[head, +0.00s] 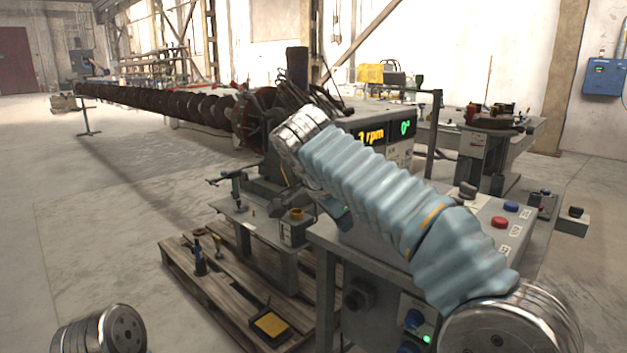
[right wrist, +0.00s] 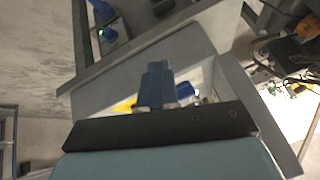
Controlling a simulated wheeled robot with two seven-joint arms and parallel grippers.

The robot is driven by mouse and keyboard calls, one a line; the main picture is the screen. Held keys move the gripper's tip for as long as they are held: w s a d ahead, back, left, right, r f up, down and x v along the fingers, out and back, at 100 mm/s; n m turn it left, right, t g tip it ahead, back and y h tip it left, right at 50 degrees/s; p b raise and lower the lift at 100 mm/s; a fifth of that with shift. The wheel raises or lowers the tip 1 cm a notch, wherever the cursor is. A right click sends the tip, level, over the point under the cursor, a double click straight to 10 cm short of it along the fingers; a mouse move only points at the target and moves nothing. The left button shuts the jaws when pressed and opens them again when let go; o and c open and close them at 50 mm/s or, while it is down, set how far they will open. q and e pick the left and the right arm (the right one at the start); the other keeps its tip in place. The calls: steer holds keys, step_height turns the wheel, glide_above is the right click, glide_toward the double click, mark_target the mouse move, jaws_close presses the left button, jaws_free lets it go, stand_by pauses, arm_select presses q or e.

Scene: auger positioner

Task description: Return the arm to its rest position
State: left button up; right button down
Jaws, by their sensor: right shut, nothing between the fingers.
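My right arm, in a pale blue ribbed sleeve, reaches from the lower right of the head view up to a bent metal joint in front of the machine. My right gripper (right wrist: 157,72) is shut and empty in the right wrist view, above the grey control panel. In the head view it is mostly hidden behind the sleeve; only a dark blue part (head: 338,216) shows below the arm. The control console (head: 470,222) has a red button (head: 499,222) and a blue button (head: 511,206). My left gripper is not in view.
A long dark auger (head: 165,103) runs to the back left, supported by a stand (head: 87,122). A display (head: 385,132) stands behind my arm. A wooden pallet (head: 215,290) with tools and a yellow-topped box (head: 270,324) lies below. Open floor is at the left.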

step_height(320, 180, down, 36)
steer(key=a+n+g+y, duration=0.1)
steer(key=n+g+y, duration=0.35)
steer(key=n, duration=0.45)
steer(key=s+d+f+n+y, duration=0.1)
steer(key=s+d+f+y, duration=0.2)
steer(key=s+f, duration=1.2)
steer(key=s+d+f, duration=0.3)
steer(key=s+f, duration=0.3)
steer(key=s, duration=0.5)
steer(key=shift+d+f+y, duration=0.2)
steer(key=shift+f+y, duration=0.1)
steer(key=shift+y, duration=0.05)
steer(key=shift+w+g, duration=0.1)
steer(key=shift+g, duration=0.15)
